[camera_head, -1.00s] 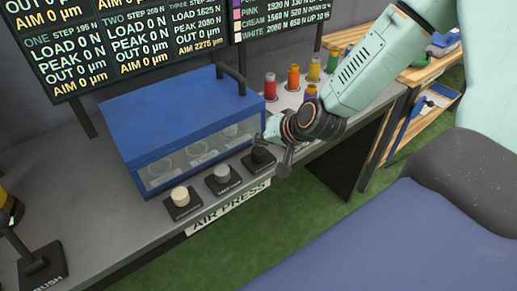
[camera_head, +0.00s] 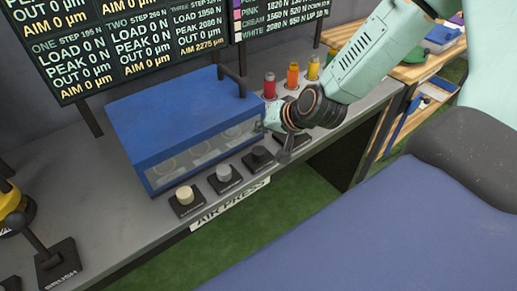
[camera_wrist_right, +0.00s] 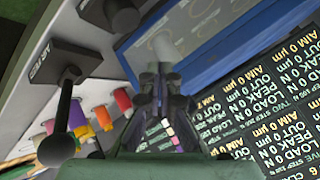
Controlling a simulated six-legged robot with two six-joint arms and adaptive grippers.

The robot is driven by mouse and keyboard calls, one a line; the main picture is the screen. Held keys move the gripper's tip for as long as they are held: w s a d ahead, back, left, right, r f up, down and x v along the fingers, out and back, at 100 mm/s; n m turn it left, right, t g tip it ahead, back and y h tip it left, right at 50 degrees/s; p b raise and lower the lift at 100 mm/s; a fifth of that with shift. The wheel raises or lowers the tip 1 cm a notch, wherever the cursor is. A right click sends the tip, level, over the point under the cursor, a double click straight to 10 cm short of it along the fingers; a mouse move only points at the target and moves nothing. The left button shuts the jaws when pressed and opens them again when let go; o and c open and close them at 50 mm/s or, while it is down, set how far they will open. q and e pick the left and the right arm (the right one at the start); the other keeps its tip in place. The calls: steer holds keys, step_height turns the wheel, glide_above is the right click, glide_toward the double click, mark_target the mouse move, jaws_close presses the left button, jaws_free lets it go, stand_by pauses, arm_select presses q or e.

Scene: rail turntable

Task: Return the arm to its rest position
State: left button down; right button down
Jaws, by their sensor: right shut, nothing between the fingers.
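My right arm reaches in from the upper right of the head view. Its right gripper (camera_head: 268,124) is shut and empty beside the right end of the blue press box (camera_head: 180,103), above the front row of knobs. I cannot tell whether it touches the box. In the right wrist view the dark fingers of the right gripper (camera_wrist_right: 157,78) are together, with the blue box behind them. My left gripper is not in view.
A cream knob (camera_head: 184,195), a grey knob (camera_head: 224,174) and a black knob (camera_head: 262,154) line the bench front. A black ball lever (camera_wrist_right: 62,140) shows in the wrist view.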

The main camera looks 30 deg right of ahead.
stand_by(0.4)
steer(key=shift+s, duration=0.15)
steer(key=s+a+f+n+g+b, duration=0.2)
steer(key=s+f+g+b, duration=0.1)
steer(key=s+f, duration=0.7)
steer(key=s+a+f+n+g+h+b, duration=0.1)
steer(key=s+f+b, duration=0.4)
steer(key=s+f, duration=0.5)
steer(key=s+a+f+n+g+b, duration=0.3)
steer(key=s+a+f+g+b, duration=0.2)
steer(key=s+f, duration=0.5)
steer(key=shift+s+n+h, duration=0.3)
steer(key=shift+a, duration=0.1)
stand_by(3.3)
